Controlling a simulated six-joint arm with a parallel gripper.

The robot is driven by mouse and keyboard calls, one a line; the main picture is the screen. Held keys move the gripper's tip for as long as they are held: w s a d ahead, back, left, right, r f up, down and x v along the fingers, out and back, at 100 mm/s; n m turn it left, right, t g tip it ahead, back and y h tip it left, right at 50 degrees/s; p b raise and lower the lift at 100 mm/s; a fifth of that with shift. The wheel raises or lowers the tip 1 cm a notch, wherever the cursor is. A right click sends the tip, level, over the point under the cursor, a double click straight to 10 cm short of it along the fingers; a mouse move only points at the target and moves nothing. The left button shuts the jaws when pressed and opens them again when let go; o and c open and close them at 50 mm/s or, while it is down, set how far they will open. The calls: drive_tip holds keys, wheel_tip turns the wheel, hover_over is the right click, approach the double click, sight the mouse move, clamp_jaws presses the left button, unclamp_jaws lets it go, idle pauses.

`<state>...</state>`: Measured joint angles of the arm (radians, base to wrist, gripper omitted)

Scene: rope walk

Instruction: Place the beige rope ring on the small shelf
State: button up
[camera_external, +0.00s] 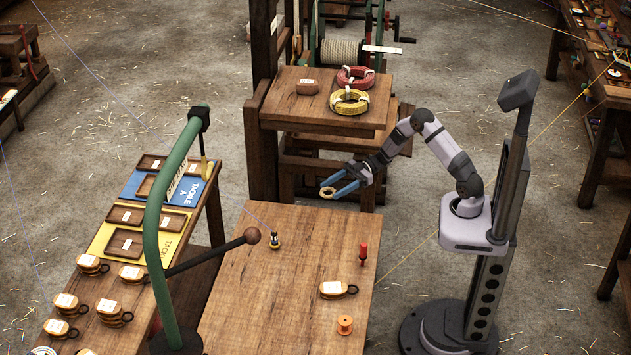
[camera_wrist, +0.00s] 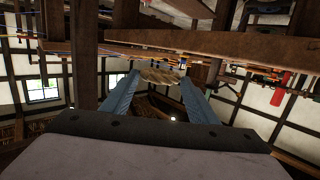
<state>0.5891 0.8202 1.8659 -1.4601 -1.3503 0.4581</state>
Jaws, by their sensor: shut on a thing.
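The beige rope ring (camera_external: 326,193) is small and hangs in the air between the tips of my gripper (camera_external: 334,187), whose blue fingers are shut on it. In the wrist view the ring (camera_wrist: 158,75) shows between the two blue fingertips, under a wooden edge. A small wooden shelf (camera_external: 300,113) stands behind the workbench at the top middle. My gripper is in front of this shelf and below its top, near the far edge of the bench. I cannot tell the exact gap to the shelf.
On the shelf are a red rope coil (camera_external: 356,76), a yellow coil (camera_external: 349,102) and a brown block (camera_external: 308,87). The shelf's front left is bare. The workbench (camera_external: 260,300) holds a pulley block (camera_external: 337,289), an orange spool (camera_external: 344,325) and a red tool (camera_external: 363,253). A green post (camera_external: 152,240) stands left.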

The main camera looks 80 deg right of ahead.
drive_tip(key=w+a+r+m+t+h, duration=0.25)
drive_tip(key=w+r+h, duration=0.2)
drive_tip(key=w, duration=0.25)
drive_tip(key=w+a+r+m+t+h, duration=0.2)
drive_tip(key=w+a+r+m+h, duration=0.15)
drive_tip(key=w+r, duration=0.2)
wheel_tip(320, 180, up, 35)
drive_tip(key=m+g+h+p, duration=0.3)
drive_tip(key=m+h+p, duration=0.85)
drive_tip(key=p, duration=1.45)
hover_over(295, 108)
drive_tip(key=n+h, duration=0.1)
drive_tip(key=h, duration=0.1)
drive_tip(key=shift+y, duration=0.25)
drive_tip(key=shift+w+f+p, duration=0.1)
drive_tip(key=shift+f+p, duration=1.2)
drive_tip(key=shift+f, duration=3.8)
